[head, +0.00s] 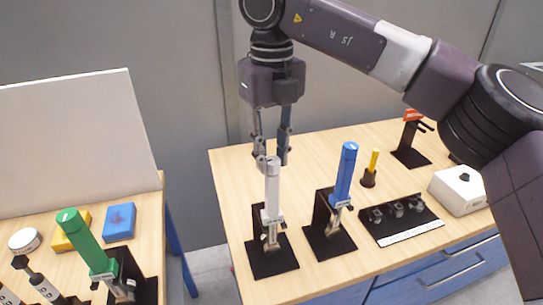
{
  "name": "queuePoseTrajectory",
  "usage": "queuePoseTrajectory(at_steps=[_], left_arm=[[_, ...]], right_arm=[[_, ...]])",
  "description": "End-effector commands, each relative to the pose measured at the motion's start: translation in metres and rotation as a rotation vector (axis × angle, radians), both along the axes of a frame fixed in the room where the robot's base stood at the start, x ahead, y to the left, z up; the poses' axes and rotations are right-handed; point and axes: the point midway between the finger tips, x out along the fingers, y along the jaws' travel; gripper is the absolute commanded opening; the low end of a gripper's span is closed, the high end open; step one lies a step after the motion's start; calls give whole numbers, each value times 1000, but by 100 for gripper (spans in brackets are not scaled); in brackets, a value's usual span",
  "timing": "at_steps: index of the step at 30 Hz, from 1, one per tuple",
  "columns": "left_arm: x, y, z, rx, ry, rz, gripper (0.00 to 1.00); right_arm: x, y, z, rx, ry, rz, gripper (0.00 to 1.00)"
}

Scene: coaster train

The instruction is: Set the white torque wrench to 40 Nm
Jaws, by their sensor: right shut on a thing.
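The white torque wrench (273,190) stands upright in a black stand (272,262) at the left end of the right-hand table. My right gripper (271,160) points down from above, and its fingers are shut on the top of the white wrench's handle. The scale and setting on the wrench are too small to read. My left gripper is not in the head view.
A blue wrench (343,175) stands just right of the white one. A black socket tray (401,220), a yellow-handled tool (372,168), a white box (461,189) and a red-topped tool (412,116) stand further right. A green wrench (86,243) stands on the left table.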

Motion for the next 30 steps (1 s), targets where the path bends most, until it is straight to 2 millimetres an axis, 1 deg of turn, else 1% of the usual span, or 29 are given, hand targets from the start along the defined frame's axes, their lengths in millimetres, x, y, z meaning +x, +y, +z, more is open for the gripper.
queuePoseTrajectory(at_steps=[7,20,21,26,30], left_arm=[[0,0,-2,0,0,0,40],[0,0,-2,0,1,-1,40],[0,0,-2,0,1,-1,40],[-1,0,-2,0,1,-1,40],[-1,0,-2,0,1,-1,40]], right_arm=[[0,0,1,0,-2,-57,0],[0,0,1,0,-2,-66,0],[0,0,1,0,-2,-66,24],[0,0,1,0,-2,-65,41],[0,0,0,0,-1,-65,41]])
